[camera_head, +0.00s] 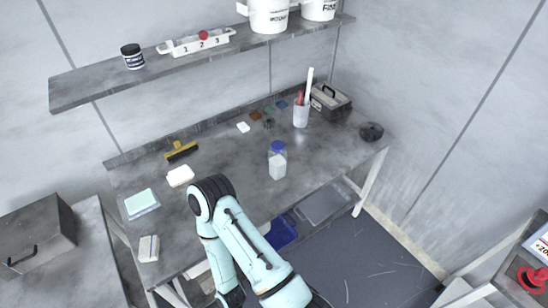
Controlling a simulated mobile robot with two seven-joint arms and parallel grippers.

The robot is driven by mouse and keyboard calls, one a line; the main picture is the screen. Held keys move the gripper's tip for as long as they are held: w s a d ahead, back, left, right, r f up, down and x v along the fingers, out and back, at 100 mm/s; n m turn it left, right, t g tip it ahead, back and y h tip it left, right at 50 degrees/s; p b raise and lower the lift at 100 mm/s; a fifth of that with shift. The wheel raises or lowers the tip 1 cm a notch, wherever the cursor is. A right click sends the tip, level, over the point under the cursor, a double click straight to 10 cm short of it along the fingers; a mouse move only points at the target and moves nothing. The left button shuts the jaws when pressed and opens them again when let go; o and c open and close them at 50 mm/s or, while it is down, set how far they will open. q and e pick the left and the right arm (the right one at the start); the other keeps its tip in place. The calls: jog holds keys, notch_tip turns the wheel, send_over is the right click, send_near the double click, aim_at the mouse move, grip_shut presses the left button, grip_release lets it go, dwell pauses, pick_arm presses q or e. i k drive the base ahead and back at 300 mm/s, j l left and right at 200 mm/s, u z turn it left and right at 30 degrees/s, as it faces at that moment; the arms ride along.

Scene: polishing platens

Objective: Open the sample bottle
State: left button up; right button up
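The sample bottle (277,165) stands upright on the grey workbench (225,160), right of the bench's middle. It has a pale, whitish body and a blue cap (278,147), which sits on its top. One of my arms rises from the bottom edge, bends at a dark joint left of and nearer than the bottle, and runs back down. It does not touch the bottle. Neither of my grippers can be made out in the picture.
A cup of tools (301,116), a grey toolbox (330,103) and a dark round object (371,131) stand behind and right of the bottle. A yellow-edged brush (181,152), white block (180,176) and pale green pad (141,203) lie left. A shelf (85,90) overhangs the back.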

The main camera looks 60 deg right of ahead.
aim_at(277, 163)
jog(key=z, duration=2.3)
jog(key=i+l, duration=0.15)
jog(key=l, duration=0.2)
jog(key=i+l+u, duration=0.1)
jog(key=l, duration=0.25)
jog(key=i+l+u, duration=0.1)
jog(key=i+l, duration=0.15)
jog(key=l, duration=0.15)
